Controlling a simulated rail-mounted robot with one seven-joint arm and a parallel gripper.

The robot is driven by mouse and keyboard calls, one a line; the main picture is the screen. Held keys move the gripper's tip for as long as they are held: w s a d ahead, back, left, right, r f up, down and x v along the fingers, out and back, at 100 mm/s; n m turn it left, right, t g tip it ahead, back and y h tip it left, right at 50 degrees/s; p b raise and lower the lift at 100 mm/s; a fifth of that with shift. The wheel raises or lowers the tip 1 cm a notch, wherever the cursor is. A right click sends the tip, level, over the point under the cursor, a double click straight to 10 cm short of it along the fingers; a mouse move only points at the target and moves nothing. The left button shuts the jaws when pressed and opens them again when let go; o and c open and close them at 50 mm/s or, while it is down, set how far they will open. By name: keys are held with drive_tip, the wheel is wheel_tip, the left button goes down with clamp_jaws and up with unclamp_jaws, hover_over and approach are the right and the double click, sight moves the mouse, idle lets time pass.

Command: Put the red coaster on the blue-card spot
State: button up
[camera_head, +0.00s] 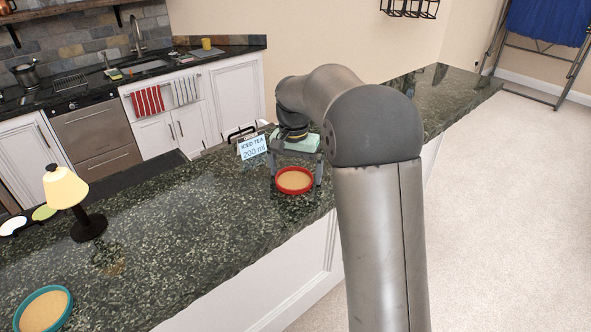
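The red coaster (295,189), a round dish with a red rim and a tan inside, is near the counter's front edge. My gripper (295,181) reaches down over it, with one finger at its left side and one at its right. The fingers are apart with the coaster between them; I cannot tell whether they press on its rim or whether it is lifted. A pale blue card (253,147) reading "ICED TEA 200 ml" stands just behind and left of the gripper. No marked spot on the counter is clearly visible; my arm and gripper hide part of that area.
A teal-rimmed coaster (43,310) lies at the near left of the dark green counter (170,230). A small lamp (80,200) and white and green round pieces (28,219) stand at the left. The counter's middle is clear. A dark wire holder (243,132) is behind the card.

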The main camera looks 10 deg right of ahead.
sight(294, 178)
wheel_tip(294, 178, up, 12)
drive_tip(key=s+f+n, duration=0.2)
drive_tip(key=s+f, duration=0.3)
drive_tip(key=s, duration=0.6)
drive_tip(key=s+f+n, duration=0.2)
drive_tip(key=s+f, duration=0.2)
drive_tip(key=s, duration=0.7)
drive_tip(key=s+f+n+t, duration=0.1)
drive_tip(key=s+f, duration=0.4)
drive_tip(key=s, duration=0.5)
drive_tip(key=shift+s+a+f+n+b, duration=0.3)
drive_tip(key=shift+s+n, duration=0.1)
drive_tip(key=shift+n, duration=0.3)
